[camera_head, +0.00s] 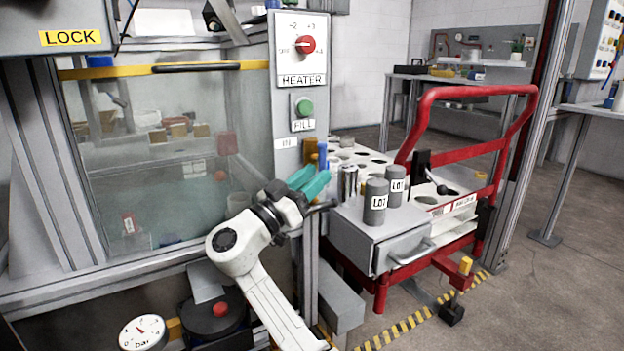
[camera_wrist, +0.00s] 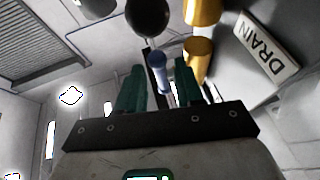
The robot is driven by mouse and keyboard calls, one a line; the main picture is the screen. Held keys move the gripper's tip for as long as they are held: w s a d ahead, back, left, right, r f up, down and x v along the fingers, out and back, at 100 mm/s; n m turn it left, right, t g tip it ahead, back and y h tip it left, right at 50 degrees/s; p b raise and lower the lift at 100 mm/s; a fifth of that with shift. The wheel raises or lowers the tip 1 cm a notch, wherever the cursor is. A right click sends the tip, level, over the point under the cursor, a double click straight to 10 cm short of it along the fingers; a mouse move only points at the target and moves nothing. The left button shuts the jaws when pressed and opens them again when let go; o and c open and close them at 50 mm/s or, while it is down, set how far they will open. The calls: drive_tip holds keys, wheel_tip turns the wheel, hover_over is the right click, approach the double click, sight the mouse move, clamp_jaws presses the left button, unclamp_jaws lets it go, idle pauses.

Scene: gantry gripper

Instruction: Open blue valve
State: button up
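The blue valve handle (camera_head: 322,156) shows as a small upright blue piece on the panel's lower edge, right of a yellow one. In the wrist view the blue handle (camera_wrist: 158,74) is a short cylinder between and just ahead of the fingertips. My gripper (camera_head: 318,176) has teal fingers and is just below the blue handle. In the wrist view my gripper (camera_wrist: 158,80) is open, with a gap on each side of the handle. I cannot tell whether a finger touches it. The valve body behind the handle is mostly hidden.
A yellow handle (camera_wrist: 199,58) is close to the right finger, beside a DRAIN label (camera_wrist: 267,51). A dark round knob (camera_wrist: 148,17) is above the fingers. The glass tank (camera_head: 165,185) is left of my arm. A red cart (camera_head: 425,270) with grey canisters (camera_head: 376,202) stands right.

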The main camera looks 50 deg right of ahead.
drive_tip(key=shift+o, duration=0.3)
drive_tip(key=shift+a+p, duration=0.3)
drive_tip(key=shift+a, duration=0.1)
drive_tip(key=w+a+f+p, duration=0.1)
drive_tip(key=a+p, duration=0.2)
drive_tip(key=a, duration=1.1)
drive_tip(key=shift+d+f, duration=0.1)
